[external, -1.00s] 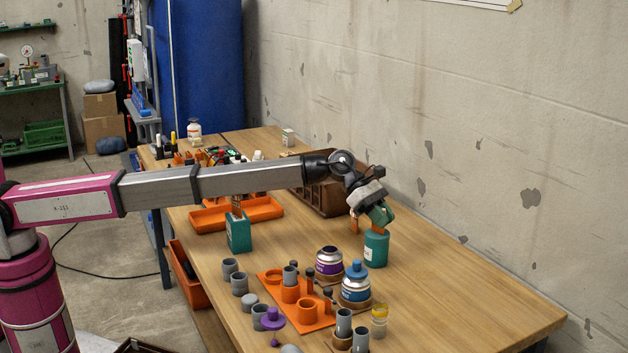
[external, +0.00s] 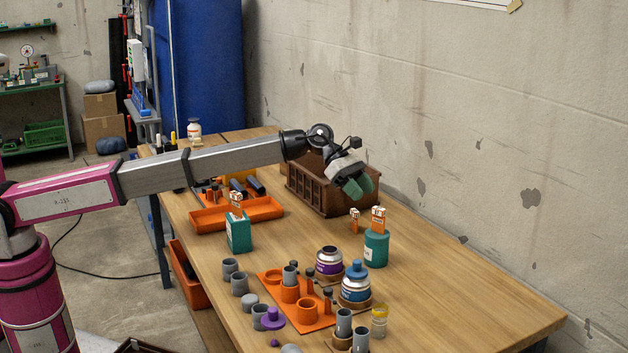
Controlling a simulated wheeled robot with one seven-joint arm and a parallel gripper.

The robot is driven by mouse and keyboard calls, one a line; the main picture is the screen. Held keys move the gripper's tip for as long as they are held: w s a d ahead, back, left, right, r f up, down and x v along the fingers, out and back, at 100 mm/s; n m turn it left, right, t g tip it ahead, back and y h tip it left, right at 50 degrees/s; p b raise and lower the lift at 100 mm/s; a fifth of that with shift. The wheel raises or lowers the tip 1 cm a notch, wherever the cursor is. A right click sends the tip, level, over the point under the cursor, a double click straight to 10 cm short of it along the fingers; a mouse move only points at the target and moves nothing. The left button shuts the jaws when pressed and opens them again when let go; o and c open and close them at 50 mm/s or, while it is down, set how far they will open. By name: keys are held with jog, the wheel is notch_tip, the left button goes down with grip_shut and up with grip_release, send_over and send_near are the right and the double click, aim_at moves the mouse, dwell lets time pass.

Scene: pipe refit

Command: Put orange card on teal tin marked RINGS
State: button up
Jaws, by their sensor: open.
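A round teal tin (external: 376,251) stands on the bench, right of the middle. An orange card (external: 378,222) with a pale, marked top stands upright at its top; I cannot tell whether it rests on the lid or in a slot. A similar small orange piece (external: 355,222) shows just left of that tin. A boxy teal tin (external: 238,234) stands further left with an orange and white card (external: 236,206) upright at its top. The tins' lettering is too small to read. My gripper (external: 360,189) has teal fingers, is open and hangs empty above and left of the round tin.
A brown wooden box (external: 320,190) stands behind my gripper. An orange tray (external: 207,220) lies at the left. An orange board (external: 318,323) with grey cups, and purple (external: 329,262) and blue (external: 355,284) jars, fill the front. The bench's right side is clear.

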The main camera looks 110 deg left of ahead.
jog(key=shift+v, duration=1.4)
